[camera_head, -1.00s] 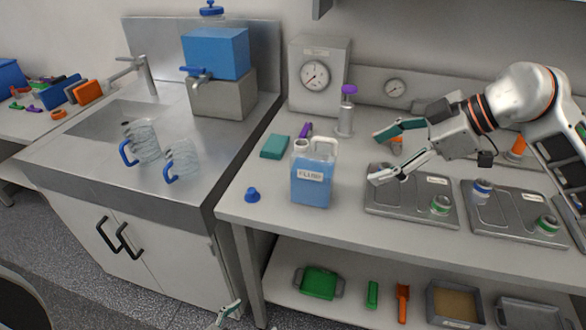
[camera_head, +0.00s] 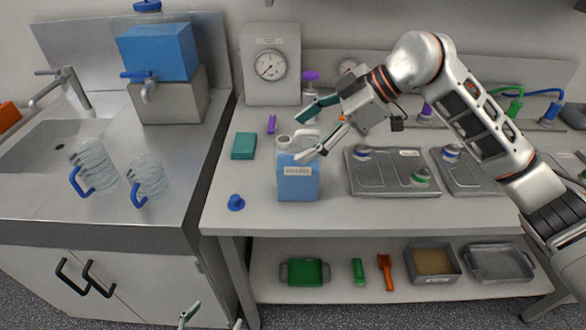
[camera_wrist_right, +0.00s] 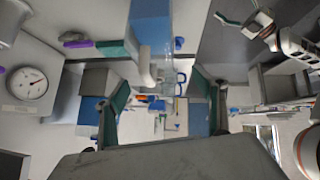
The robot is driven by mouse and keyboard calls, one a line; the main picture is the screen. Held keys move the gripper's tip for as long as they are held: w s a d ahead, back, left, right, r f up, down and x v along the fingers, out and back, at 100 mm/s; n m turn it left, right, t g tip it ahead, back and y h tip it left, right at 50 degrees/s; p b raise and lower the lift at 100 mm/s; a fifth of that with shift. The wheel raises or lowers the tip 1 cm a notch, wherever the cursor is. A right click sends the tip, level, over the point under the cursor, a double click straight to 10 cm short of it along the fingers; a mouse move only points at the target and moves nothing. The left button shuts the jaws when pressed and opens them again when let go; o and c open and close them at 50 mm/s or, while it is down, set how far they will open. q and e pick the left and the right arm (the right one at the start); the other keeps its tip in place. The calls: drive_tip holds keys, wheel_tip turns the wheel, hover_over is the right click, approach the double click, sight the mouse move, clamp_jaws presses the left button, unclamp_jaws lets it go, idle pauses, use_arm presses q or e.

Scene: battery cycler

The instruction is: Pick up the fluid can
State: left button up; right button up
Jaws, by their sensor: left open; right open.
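The fluid can (camera_head: 298,184) stands upright on the workbench, a blue translucent body with a white top, handle and "FLUID" label. In the right wrist view its blue body (camera_wrist_right: 151,22) is at the top and its white handle reaches down towards the space between the fingers. My right gripper (camera_head: 310,132) is open at the can's upper right, its fingers pointing left, the lower finger overlapping the can's handle in the head view. I cannot tell whether they touch. My left gripper (camera_head: 212,319) is open and low at the bottom edge, away from the can; only its fingertips show.
A blue cap (camera_head: 236,202) lies left of the can, and a teal box (camera_head: 244,146) behind it. A metal plate (camera_head: 390,184) with ringed fittings is close on the right. A gauge box (camera_head: 271,67) and a purple-topped bottle (camera_head: 310,85) stand behind. Two clear jugs (camera_head: 148,176) are by the sink.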

sight(291, 141)
drive_tip(key=x, duration=0.6)
drive_tip(key=shift+w+a+p, duration=0.25)
drive_tip(key=shift+p, duration=0.15)
clamp_jaws()
